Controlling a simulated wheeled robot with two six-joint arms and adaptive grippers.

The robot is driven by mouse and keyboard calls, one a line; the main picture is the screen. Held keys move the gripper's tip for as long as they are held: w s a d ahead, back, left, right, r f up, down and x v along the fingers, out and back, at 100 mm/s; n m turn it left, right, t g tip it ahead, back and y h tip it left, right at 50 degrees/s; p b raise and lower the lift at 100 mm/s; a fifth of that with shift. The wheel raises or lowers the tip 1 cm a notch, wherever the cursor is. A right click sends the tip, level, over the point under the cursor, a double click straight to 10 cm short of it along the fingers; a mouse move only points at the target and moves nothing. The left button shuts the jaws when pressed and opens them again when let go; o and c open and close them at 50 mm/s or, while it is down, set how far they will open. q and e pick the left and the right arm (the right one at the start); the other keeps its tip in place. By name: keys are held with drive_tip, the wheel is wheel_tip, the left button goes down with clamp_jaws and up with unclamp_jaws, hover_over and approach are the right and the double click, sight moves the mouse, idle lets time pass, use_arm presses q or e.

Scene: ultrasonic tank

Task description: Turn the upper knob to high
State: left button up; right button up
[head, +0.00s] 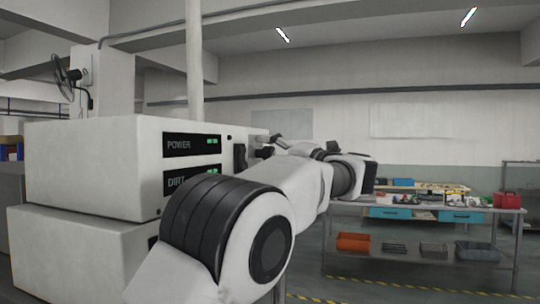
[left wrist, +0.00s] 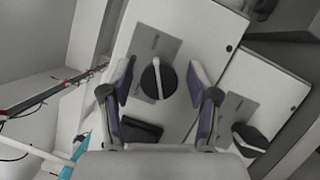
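My left gripper (head: 270,146) is at the front face of the upper white tank unit (head: 80,165) in the head view, with the forearm reaching across the picture. In the left wrist view the left gripper (left wrist: 160,88) is open, one finger on each side of a round black knob (left wrist: 154,84) with a pale pointer bar. The bar runs roughly up and down in that picture. A gap shows between each finger and the knob; whether the fingers are level with it in depth I cannot tell. The knob appears to be on the upper unit. My right gripper is not in view.
A second black knob (left wrist: 249,137) is on the neighbouring panel, and a dark block (left wrist: 141,130) sits below the first knob in the wrist view. POWER (head: 192,144) and DIRT displays are on the upper unit. A workbench (head: 420,209) stands behind at right.

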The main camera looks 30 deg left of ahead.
use_arm(q)
drive_tip(key=s+d+f, duration=0.1)
drive_tip(key=d+f, duration=0.1)
drive_tip(key=d, duration=0.9)
drive_tip(key=shift+s+d, duration=0.25)
drive_tip(key=shift+d, duration=0.1)
drive_tip(key=shift+r, duration=0.1)
